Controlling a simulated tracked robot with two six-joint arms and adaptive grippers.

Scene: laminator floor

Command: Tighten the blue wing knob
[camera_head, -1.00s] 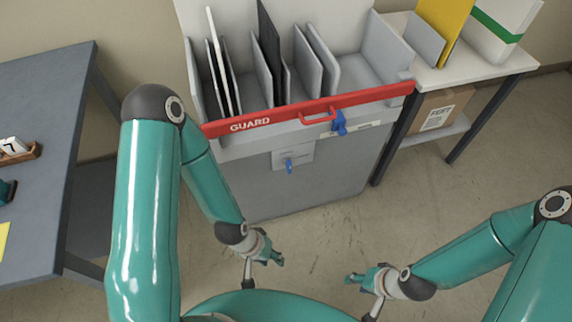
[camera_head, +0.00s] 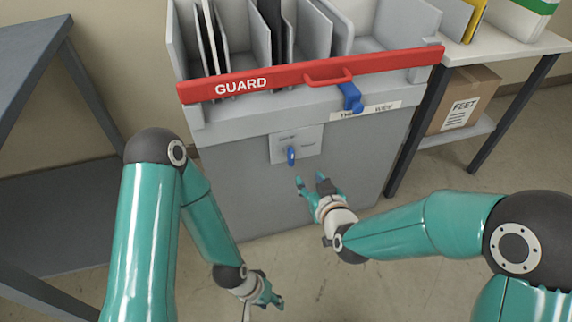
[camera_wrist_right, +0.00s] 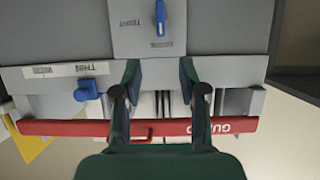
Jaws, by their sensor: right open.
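A blue wing knob (camera_head: 291,156) stands upright on a pale plate (camera_head: 310,143) on the grey cabinet front. In the right wrist view, which is upside down, the knob (camera_wrist_right: 160,17) is at the top centre, beside small lettering that seems to read "TIGHT". My right gripper (camera_head: 311,181) is open and empty, below and slightly right of the knob and apart from it. Its two fingers (camera_wrist_right: 160,78) are spread in the wrist view, with the knob beyond them. My left gripper (camera_head: 270,298) hangs low near the floor; its jaw opening is unclear.
A red GUARD bar (camera_head: 250,85) with a handle crosses the cabinet above. A second blue part (camera_head: 351,97) sits under it near a label strip (camera_head: 366,110). Panels stand in slots behind. A side table (camera_head: 505,45) with a box (camera_head: 462,100) is right; a grey table (camera_head: 30,50) is left.

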